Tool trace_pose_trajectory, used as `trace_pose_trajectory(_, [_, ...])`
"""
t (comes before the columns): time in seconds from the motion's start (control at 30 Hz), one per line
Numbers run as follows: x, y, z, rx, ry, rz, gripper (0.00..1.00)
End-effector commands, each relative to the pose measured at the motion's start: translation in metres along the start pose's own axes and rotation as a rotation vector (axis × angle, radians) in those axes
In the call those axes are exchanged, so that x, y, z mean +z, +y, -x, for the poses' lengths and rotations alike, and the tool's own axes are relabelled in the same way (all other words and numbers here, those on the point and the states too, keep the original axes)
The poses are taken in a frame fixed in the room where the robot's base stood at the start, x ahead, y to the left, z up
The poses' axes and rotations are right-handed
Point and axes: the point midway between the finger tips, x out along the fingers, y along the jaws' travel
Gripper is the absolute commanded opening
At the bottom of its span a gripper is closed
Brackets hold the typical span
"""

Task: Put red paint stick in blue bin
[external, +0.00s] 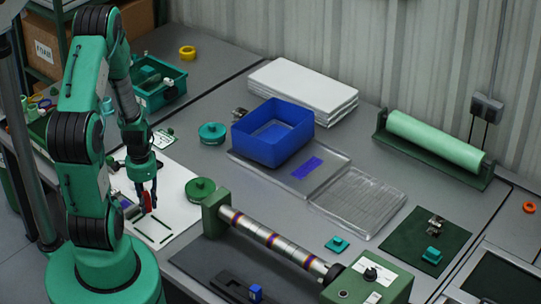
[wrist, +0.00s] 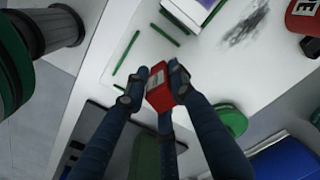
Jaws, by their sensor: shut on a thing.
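My gripper (external: 147,203) is shut on a small red piece, the red paint stick (wrist: 159,95), above the white board (external: 178,212). In the wrist view, the stick is a red block with a pale label, pinched between both fingertips of my gripper (wrist: 153,86). In the external view, only a bit of red shows between the dark fingers. The blue bin (external: 258,149) stands to the right on a grey tray, apart from my gripper. It looks open and empty. A blue shape at the lower right of the wrist view may be the bin.
Green sticks (wrist: 126,50) lie on the white board. Green round spools (external: 200,189) and (external: 212,132) stand between it and the bin. A metal roller (external: 265,236) lies in front of the bin. A white stack (external: 302,85) lies behind it.

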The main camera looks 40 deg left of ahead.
Motion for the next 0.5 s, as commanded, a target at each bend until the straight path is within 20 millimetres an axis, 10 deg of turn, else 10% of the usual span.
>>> trace_pose_trajectory(0.5, [-0.001,-0.001,0.018,-0.003,0.003,0.0,0.0])
